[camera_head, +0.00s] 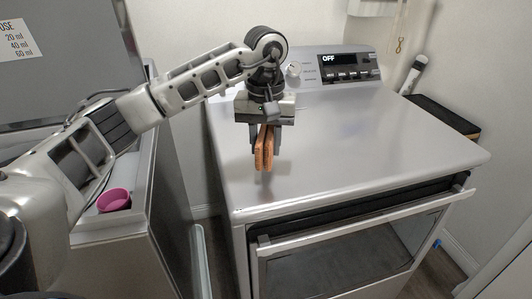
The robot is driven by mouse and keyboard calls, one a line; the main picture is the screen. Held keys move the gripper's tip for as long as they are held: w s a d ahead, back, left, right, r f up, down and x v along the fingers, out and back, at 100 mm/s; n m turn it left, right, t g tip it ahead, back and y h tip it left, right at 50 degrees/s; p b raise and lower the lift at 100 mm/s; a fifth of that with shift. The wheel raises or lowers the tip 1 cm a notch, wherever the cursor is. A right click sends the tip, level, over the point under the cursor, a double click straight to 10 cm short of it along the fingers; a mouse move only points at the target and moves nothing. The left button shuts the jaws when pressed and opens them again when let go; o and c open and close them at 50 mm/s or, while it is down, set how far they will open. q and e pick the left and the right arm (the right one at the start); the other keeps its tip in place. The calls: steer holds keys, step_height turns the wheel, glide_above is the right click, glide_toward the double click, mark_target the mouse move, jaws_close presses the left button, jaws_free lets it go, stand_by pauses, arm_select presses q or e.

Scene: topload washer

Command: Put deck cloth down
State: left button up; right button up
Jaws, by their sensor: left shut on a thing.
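My left gripper (265,147) points straight down above the flat top of the grey front-loading machine (370,140). Its fingers are shut on the deck cloth (264,150), an orange-brown, folded-looking piece that hangs upright between them. The cloth's lower end is close to the machine's top; a faint reflection shows below it. I cannot tell whether it touches the surface. My right gripper does not show.
The machine's control panel (338,66) reads OFF at the back. A pink cup (114,200) stands on the left machine, near my left arm. A black box (444,115) and a white-headed tool (414,75) are at the right. The machine top is otherwise clear.

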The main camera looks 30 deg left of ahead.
arm_select(q)
steer(key=shift+w+f+p, duration=0.1)
steer(key=shift+f+p, duration=0.25)
steer(key=shift+f, duration=1.3)
steer(key=shift+f, duration=0.25)
steer(key=o, duration=0.9)
steer(key=shift+r, duration=0.1)
